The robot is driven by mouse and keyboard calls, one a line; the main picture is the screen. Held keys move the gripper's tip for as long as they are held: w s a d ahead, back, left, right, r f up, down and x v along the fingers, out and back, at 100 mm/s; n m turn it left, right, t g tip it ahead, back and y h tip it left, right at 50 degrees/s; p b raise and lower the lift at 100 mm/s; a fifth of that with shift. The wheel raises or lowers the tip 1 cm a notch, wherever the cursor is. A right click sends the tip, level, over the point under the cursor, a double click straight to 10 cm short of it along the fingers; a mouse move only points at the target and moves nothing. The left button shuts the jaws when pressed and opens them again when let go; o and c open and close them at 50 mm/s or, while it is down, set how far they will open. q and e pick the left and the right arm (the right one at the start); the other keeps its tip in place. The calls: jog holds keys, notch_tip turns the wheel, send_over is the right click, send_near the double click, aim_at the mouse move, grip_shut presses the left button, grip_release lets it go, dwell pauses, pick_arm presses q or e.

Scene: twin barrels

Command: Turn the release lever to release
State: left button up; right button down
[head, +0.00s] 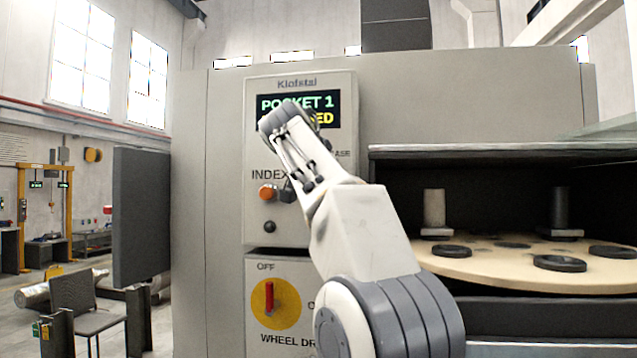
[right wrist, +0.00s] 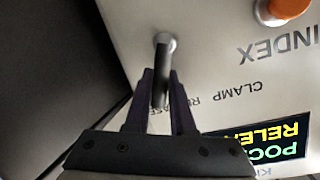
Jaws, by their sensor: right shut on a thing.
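The release lever (right wrist: 159,92) is a dark bar on a round metal pivot on the control panel, beside the CLAMP and RELEASE lettering. My right gripper (right wrist: 160,76) is shut on it, one dark finger on each side. In the head view my right arm covers the lever and most of the gripper. The display (head: 277,102) reads POCKET 1 in green; a partly covered yellow word ends in ED. In the right wrist view the display (right wrist: 282,140) is upside down and its yellow word begins RELEA. My left gripper is in neither view.
An orange INDEX button (head: 267,193) and a small dark knob (head: 270,227) sit left of my arm. A red wheel-drive switch (head: 269,297) on a yellow disc is below. A turntable (head: 480,264) with dark rings and two upright cylinders stands in the opening at right.

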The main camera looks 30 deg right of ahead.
jog(key=shift+s+d+f+m+t+y+b, duration=0.25)
jog(key=shift+m+b, duration=0.2)
jog(key=shift+m, duration=0.3)
jog(key=shift+s+d+f+m+t+y+b, duration=0.15)
jog(key=shift+d+f+m+y+b, duration=0.2)
jog(key=shift+m, duration=0.4)
jog(key=shift+a+r, duration=0.1)
jog(key=c, duration=0.8)
grip_release()
jog(key=shift+w, duration=0.1)
jog(key=shift+o, duration=0.2)
jog(key=b+v, duration=0.1)
jog(key=v, duration=0.9)
jog(key=shift+s+a+b, duration=0.15)
jog(key=shift+s+b, duration=0.05)
jog(key=shift+b, duration=0.2)
